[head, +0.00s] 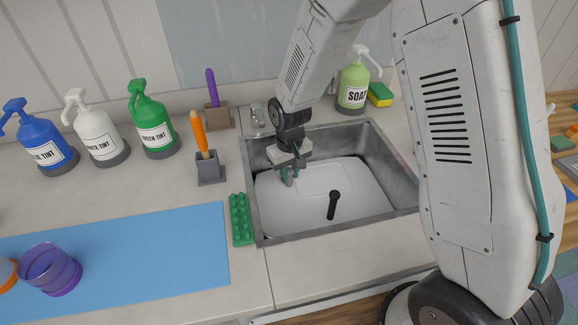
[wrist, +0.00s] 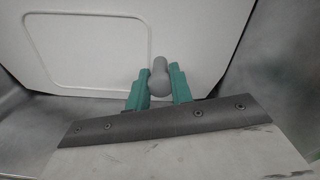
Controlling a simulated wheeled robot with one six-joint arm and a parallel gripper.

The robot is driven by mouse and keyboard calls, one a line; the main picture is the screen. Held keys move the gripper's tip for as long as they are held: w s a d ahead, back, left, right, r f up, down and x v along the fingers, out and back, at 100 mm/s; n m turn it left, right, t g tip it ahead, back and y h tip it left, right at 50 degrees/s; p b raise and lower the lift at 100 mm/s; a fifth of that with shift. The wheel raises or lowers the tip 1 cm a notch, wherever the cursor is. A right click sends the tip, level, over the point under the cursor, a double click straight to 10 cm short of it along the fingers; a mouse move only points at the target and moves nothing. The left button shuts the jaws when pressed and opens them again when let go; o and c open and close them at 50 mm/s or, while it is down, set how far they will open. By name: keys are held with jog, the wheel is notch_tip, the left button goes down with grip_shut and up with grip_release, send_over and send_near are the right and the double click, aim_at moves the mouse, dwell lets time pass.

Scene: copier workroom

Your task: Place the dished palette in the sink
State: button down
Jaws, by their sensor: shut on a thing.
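A broad white panel, which looks like the dished palette (head: 300,207), lies within the metal sink (head: 390,160), below its rim, with a shallow rounded-rectangle recess. It nearly fills the basin; I cannot tell whether it rests on the bottom. A dark round-headed peg (head: 333,204) stands up from its front part. My gripper (head: 289,176) is down inside the sink over the panel's left-back part. In the wrist view, its green fingers (wrist: 158,88) are closed around a grey round-headed peg (wrist: 158,75) against the white panel (wrist: 190,30). The head view hides this held peg.
A green knobbly strip (head: 240,218) lies by the sink's left rim. Blue (head: 45,140), white (head: 98,137) and green (head: 152,128) tint bottles, brush holders (head: 210,170) and a blue mat (head: 150,250) are left. Soap (head: 353,90) and a sponge (head: 380,95) stand behind.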

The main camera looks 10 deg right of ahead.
jog(key=shift+f, duration=0.6)
dwell(0.3)
jog(key=c, duration=0.8)
grip_release()
jog(key=shift+c, duration=0.2)
notch_tip(320, 180, up, 8)
jog(key=shift+f, duration=0.15)
